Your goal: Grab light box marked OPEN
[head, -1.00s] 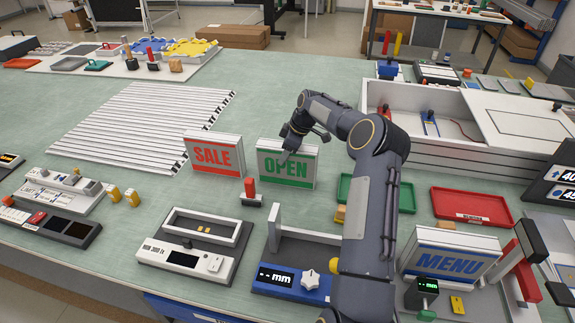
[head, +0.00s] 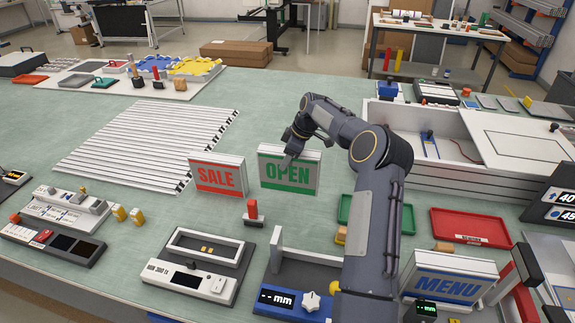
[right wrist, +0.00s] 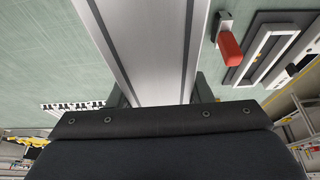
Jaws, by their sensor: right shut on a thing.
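The box appears held a little above the table. In the right wrist view the pale frame of the OPEN light box (right wrist: 150,45) runs between the two dark fingers of the right gripper (right wrist: 158,95). My left gripper is not in view.
The red SALE light box (head: 218,179) stands close to the left. The blue MENU light box (head: 449,287) stands at front right. A small red-handled piece (head: 252,212) is just in front. White slats (head: 145,148) lie at left; a white case (head: 455,140) is behind right.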

